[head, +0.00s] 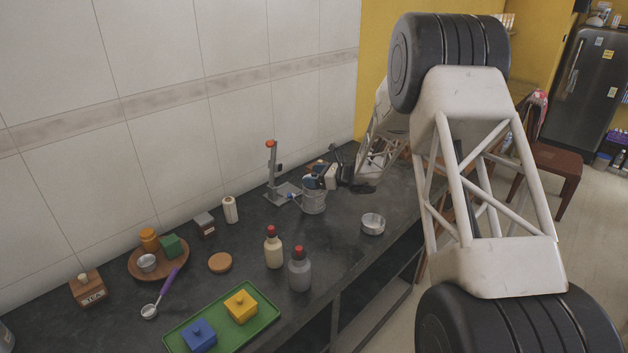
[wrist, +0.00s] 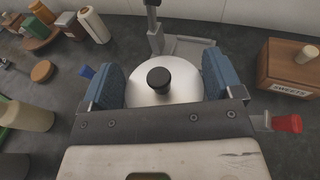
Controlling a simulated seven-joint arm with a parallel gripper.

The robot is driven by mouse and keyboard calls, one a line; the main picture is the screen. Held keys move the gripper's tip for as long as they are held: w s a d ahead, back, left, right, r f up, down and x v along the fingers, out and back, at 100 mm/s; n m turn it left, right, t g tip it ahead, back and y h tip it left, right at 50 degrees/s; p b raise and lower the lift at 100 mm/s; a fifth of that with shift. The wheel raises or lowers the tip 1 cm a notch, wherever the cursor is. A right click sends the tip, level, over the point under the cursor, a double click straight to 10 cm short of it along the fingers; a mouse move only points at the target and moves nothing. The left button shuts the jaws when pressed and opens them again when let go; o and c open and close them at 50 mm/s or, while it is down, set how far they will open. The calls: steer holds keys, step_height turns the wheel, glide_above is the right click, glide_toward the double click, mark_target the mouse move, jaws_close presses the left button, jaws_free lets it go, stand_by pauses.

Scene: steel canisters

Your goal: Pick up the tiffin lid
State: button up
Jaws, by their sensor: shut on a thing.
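The tiffin lid (wrist: 150,96) is a round steel disc with a black knob. In the wrist view it lies between the two blue finger pads of my gripper (wrist: 160,82), which is shut on its sides. In the head view my gripper (head: 320,179) is at the top of a steel tiffin canister (head: 313,205) on the dark counter. The fingers largely hide the lid there, and I cannot tell whether it rests on the canister or is raised off it.
A grey post stand (head: 272,172) is close behind the canister. A low steel tin (head: 373,224) is to its right. Two red-capped bottles (head: 273,250) stand in front. A wooden sweets box (wrist: 288,70) is right of my gripper in the wrist view. Some counter between is clear.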

step_height(320, 180, up, 2)
steer(key=shift+r, duration=0.2)
steer(key=s+d+r, duration=0.1)
steer(key=s+d, duration=0.1)
steer(key=s, duration=1.3)
steer(key=shift+s+d, duration=0.4)
steer(key=shift+r, duration=0.1)
steer(key=w+d+r+m+t+h, duration=0.3)
steer(key=w+r+t, duration=0.15)
steer(key=r, duration=0.55)
steer(key=w+d+r+m+t+h, duration=0.3)
steer(key=w+r, duration=0.3)
steer(key=r, duration=0.3)
steer(key=s+d+r+m+t+h, duration=0.1)
steer(key=d+r+m+h, duration=0.2)
steer(key=r, duration=0.8)
steer(key=s+d+r+m+t+h, duration=0.1)
steer(key=d+r+m+h, duration=0.3)
steer(key=r, duration=0.7)
steer(key=shift+d+r+h, duration=0.3)
steer(key=shift+d+h, duration=0.25)
steer(key=shift+h, duration=0.25)
